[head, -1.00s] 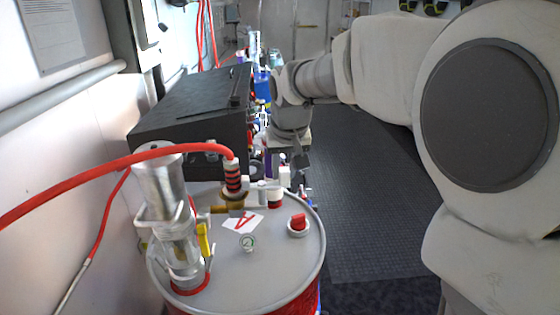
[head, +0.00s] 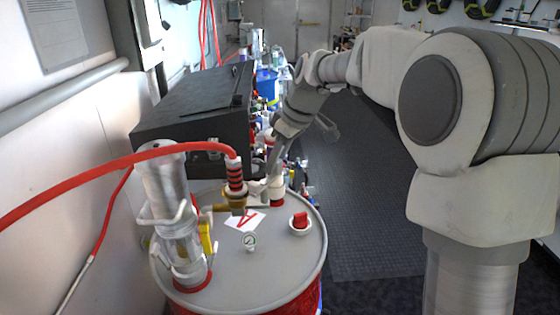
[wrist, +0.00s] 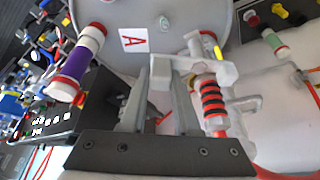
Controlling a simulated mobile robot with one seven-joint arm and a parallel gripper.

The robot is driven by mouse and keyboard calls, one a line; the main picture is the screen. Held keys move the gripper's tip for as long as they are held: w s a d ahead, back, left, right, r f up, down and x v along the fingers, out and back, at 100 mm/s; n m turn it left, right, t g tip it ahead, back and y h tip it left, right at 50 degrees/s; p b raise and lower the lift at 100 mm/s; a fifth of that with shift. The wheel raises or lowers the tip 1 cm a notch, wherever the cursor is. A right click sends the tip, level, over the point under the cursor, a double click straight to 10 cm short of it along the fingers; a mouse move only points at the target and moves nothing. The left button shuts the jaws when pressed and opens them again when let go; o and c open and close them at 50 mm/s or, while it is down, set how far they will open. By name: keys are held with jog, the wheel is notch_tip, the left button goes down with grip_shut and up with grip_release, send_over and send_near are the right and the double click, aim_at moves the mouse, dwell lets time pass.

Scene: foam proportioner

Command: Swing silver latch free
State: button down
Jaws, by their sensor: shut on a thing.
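The silver latch (wrist: 212,72) is a pale grey bar with a short raised block, beside the red-and-black ringed hose coupling (wrist: 211,100) in the wrist view. In the head view the latch (head: 257,188) is small and partly hidden by my gripper (head: 272,178), on the drum top at the coupling's right. In the wrist view my gripper (wrist: 161,75) has its two fingers apart, with the latch's left end at their tips. It is shut on the latch; the exact contact is hard to see.
A black case (head: 195,110) stands behind. The floor at right is clear.

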jog(key=shift+w+a+n+g, duration=0.15)
jog(key=shift+a+n+g, duration=0.1)
jog(key=shift+n, duration=0.4)
jog(key=shift+w+a+n+g, duration=0.15)
jog(key=shift+a+n, duration=0.05)
jog(key=shift+n, duration=0.45)
jog(key=c, duration=0.6)
grip_release()
jog(key=shift+c, duration=0.2)
jog(key=shift+r, duration=0.15)
jog(key=v, duration=1.7)
jog(key=shift+d, duration=0.35)
